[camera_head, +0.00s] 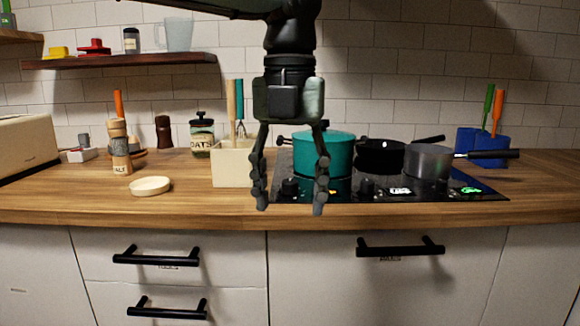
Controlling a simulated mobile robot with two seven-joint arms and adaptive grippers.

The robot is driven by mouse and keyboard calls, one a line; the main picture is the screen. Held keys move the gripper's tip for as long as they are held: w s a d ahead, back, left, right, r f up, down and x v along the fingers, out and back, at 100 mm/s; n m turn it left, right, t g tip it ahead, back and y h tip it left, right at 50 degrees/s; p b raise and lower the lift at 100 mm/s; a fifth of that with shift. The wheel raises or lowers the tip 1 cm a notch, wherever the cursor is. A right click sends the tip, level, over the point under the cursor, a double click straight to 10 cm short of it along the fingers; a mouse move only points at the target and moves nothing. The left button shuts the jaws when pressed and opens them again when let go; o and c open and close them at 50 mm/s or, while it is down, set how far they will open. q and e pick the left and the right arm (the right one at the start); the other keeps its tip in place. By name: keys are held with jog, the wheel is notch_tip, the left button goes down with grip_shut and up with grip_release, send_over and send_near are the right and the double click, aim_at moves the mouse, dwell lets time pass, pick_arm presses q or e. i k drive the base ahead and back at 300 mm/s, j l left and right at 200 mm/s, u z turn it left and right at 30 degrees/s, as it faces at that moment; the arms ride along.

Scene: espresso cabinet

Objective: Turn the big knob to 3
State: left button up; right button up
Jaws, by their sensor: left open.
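The black cooktop (493,192) lies in the wooden counter and has several dark knobs along its front edge. One knob (290,188) shows between the fingers of my left gripper, another knob (365,187) sits in the middle and a third (440,187) to the right. I cannot tell which is the big knob, nor read any setting. My left gripper (291,207) hangs from above with its fingers pointing down, spread open and empty. It appears in front of the cooktop's left end; contact with the knob cannot be made out. My right gripper is not in view.
A teal pot (323,155), a black pan (379,155) and a grey saucepan (428,160) stand on the cooktop. A cream utensil holder (232,168) is left of it, blue holders (490,150) right.

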aim_at(289, 187)
jog(key=i, duration=0.95)
